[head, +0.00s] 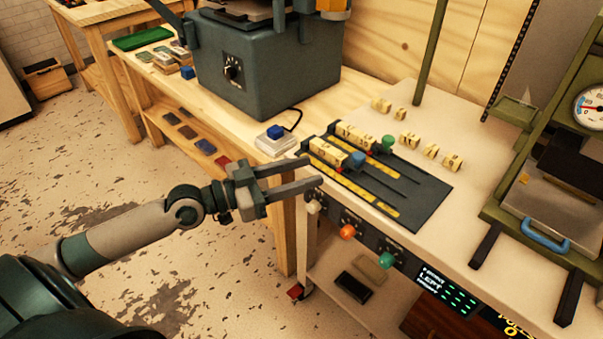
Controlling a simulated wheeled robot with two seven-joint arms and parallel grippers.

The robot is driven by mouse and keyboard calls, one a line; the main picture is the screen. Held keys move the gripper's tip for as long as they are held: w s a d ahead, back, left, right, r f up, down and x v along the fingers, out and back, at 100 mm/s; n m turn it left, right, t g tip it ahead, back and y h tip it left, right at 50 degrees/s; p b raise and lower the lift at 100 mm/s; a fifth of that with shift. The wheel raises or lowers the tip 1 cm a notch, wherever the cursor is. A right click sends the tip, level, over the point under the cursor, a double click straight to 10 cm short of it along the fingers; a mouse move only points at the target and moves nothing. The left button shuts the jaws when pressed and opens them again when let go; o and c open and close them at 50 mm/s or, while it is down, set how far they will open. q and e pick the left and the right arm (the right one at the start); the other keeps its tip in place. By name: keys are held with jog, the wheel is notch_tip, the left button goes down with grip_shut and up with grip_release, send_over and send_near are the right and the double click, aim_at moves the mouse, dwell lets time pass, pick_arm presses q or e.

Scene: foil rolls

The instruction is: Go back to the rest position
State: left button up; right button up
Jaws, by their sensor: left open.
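My left gripper (308,172) is open and empty in the head view. Its two fingers point right, at the front left edge of the white table (440,220). The fingertips are close to a dark slotted panel (405,190) with yellow strips, and I cannot tell if they touch it. Wooden blocks with markings (328,150) sit in the panel's slots, near a blue knob (355,159) and a green knob (388,141). My left arm reaches in from the lower left. My right gripper is not in view.
A dark grey machine (265,75) with a dial stands on the wooden bench, beside a blue button box (276,138). Several loose wooden blocks (431,150) lie behind the panel. A green press with a gauge (560,160) stands at right. The floor at left is clear.

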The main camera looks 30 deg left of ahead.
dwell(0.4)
